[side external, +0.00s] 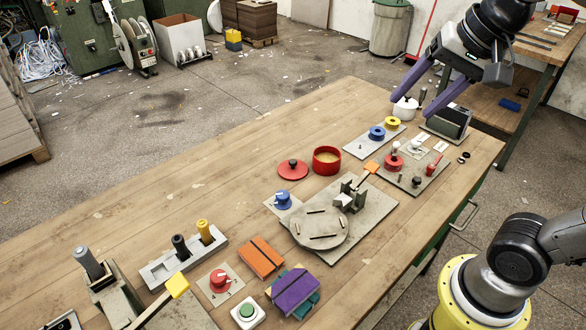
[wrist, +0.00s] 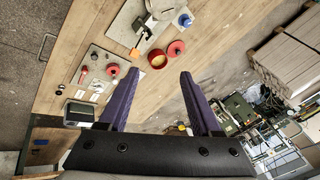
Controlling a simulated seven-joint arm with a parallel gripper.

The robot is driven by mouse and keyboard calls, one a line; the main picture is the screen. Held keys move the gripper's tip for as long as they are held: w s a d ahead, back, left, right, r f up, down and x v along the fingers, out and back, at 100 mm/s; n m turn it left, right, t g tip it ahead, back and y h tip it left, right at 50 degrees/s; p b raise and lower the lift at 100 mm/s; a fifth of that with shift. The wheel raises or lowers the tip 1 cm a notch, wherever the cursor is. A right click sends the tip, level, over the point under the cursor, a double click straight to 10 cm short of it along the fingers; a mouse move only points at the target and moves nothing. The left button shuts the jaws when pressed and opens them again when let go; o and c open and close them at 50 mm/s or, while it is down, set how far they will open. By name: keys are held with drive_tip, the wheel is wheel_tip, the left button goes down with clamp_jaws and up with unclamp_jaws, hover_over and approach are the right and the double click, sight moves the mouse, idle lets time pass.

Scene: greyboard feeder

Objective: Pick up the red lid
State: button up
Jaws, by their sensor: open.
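The red lid (side external: 292,169), a flat disc with a small dark knob, lies on the wooden table to the left of the red pot (side external: 327,160). The pot is open at the top. In the wrist view, the lid (wrist: 176,47) and the pot (wrist: 157,58) are beyond my fingertips. My gripper (side external: 409,110) has two purple fingers, spread wide with nothing between them. It is above the far right end of the table, well away from the lid.
A grey plate with a round disc and clamp (side external: 320,230) is in front of the pot. A board with blue and yellow rings (side external: 374,141) and a plate with a red knob (side external: 412,170) stand to the right. The table left of the lid is clear.

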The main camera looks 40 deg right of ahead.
drive_tip(key=w+r+m, duration=0.2)
drive_tip(key=w+m, duration=0.2)
drive_tip(key=w, duration=0.3)
drive_tip(key=m+g, duration=0.5)
drive_tip(key=m, duration=0.1)
hover_over(293, 161)
wheel_tip(293, 161, down, 16)
wheel_tip(293, 161, down, 11)
drive_tip(key=shift+f, duration=3.3)
clamp_jaws()
